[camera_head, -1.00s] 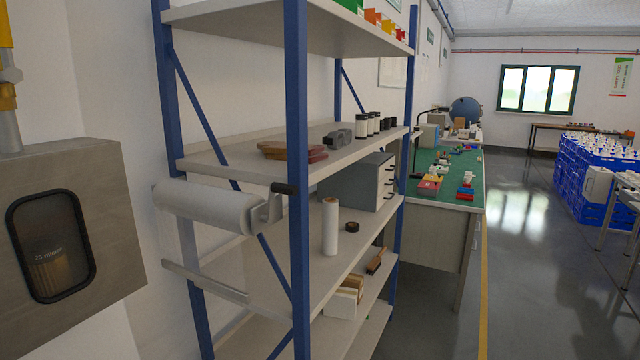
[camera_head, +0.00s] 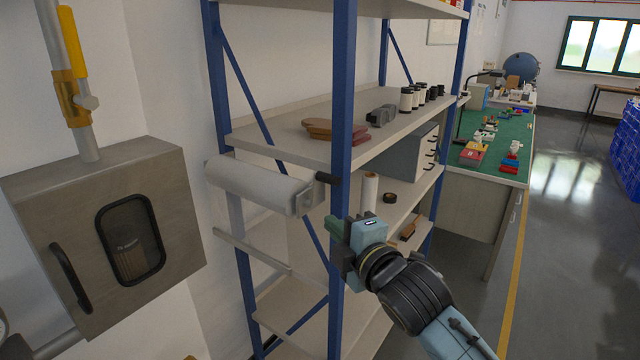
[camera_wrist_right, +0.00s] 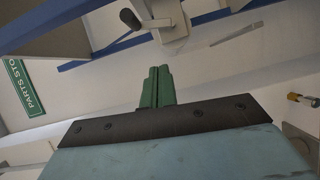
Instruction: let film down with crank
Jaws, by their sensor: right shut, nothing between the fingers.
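The film (camera_head: 250,185) is a pale, whitish roll mounted across the near end of the blue-posted shelf. Its crank (camera_head: 306,200) is a light grey arm at the right end of the roll, with a dark handle (camera_head: 328,178) by the front post. In the right wrist view, the dark crank handle (camera_wrist_right: 130,19) shows at the top, beyond the fingertips. My right gripper (camera_head: 338,236) has green fingers, shut and empty, below the crank and apart from it. The shut fingers also show in the wrist view (camera_wrist_right: 157,86). My left gripper is not in view.
A blue shelf post (camera_head: 343,110) stands close beside the crank and my right gripper. A pale bar (camera_head: 250,250) runs below the roll. A grey cabinet (camera_head: 60,200) with a window is at the left. A white upright roll (camera_head: 369,190) stands on the shelf behind my gripper.

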